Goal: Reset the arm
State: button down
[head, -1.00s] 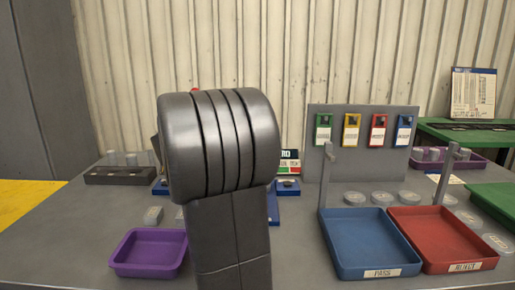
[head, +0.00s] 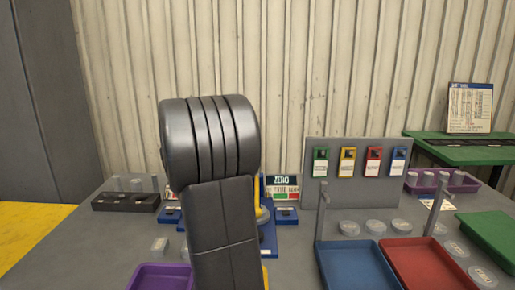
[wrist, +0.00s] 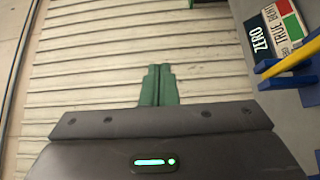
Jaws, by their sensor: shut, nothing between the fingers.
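My arm (head: 222,235) stands upright in the middle of the head view, its rounded dark joint in front of the wall. It hides part of the bench behind it. My gripper (wrist: 159,85) shows in the wrist view as two green fingers pressed together, shut and empty. It points at the pale ribbed wall (wrist: 95,65) and touches nothing that I can see. In the head view the gripper is hidden behind the arm.
A ZERO sign (head: 283,181) stands behind the arm, with blue-and-yellow equipment (wrist: 290,68) near the gripper's right. A purple tray (head: 160,277), a blue tray (head: 356,262) and a red tray (head: 425,258) lie in front. A grey board (head: 335,187) carries coloured tags.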

jog(key=w+r+n+g+y+p, duration=0.1)
jog(key=w+p, duration=0.5)
jog(key=p, duration=0.8)
jog(key=shift+r+n+g+y, duration=0.4)
jog(key=shift+r+n, duration=0.15)
jog(key=shift+n, duration=0.35)
